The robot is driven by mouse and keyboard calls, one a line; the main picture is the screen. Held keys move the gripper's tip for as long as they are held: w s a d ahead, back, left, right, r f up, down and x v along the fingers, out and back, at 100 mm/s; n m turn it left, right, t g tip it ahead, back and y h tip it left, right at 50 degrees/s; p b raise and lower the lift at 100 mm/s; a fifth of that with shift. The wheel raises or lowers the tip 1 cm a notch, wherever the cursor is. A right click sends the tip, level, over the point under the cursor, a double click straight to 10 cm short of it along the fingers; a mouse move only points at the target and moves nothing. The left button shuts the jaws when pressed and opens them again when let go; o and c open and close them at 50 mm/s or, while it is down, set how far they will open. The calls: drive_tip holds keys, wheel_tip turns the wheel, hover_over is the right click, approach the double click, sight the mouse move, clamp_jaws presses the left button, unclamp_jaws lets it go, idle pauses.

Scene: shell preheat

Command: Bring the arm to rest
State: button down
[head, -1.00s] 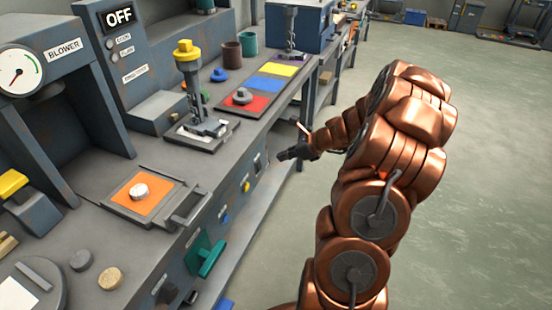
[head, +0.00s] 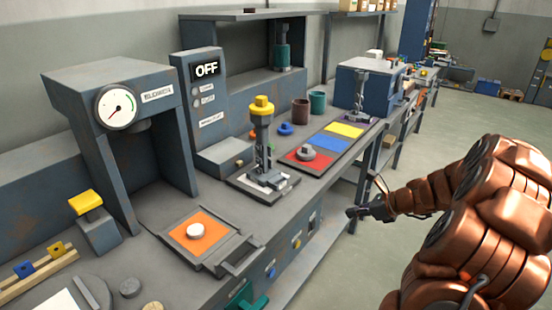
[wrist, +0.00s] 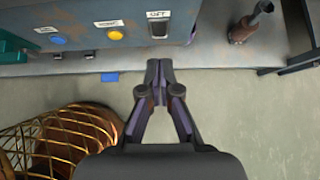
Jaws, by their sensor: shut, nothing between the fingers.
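My gripper (head: 352,212) is at the end of my copper-coloured arm, off the front edge of the workbench (head: 335,195), to the right of it in the head view. In the wrist view my gripper (wrist: 159,68) points toward the bench's front panel. Its fingers are together with nothing between them. My arm is bent, with its larger links at the right of the head view.
The bench front carries a blue button (wrist: 59,40), a yellow button (wrist: 115,35) and a switch labelled LIFT (wrist: 158,28). An orange pad (head: 200,236) with a pale disc (head: 196,231) lies on the bench. Open floor (head: 460,130) lies to the right.

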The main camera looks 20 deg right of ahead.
drive_tip(key=s+a+r+n+g+y, duration=0.15)
drive_tip(key=a+n, duration=0.25)
drive_tip(key=a, duration=0.4)
drive_tip(key=s+a+r+n+g, duration=0.15)
drive_tip(key=a+n, duration=0.25)
drive_tip(key=a, duration=0.5)
drive_tip(key=s+a+r+n+g, duration=0.3)
drive_tip(key=s+a+n+g, duration=0.2)
drive_tip(key=s+a+n, duration=0.6)
drive_tip(key=s+a+n+g+h, duration=0.25)
drive_tip(key=s+n+h, duration=0.35)
drive_tip(key=s+n, duration=0.75)
wheel_tip(320, 180, up, 14)
drive_tip(key=s+m+p, duration=0.2)
drive_tip(key=p, duration=1.1)
drive_tip(key=shift+d, duration=0.2)
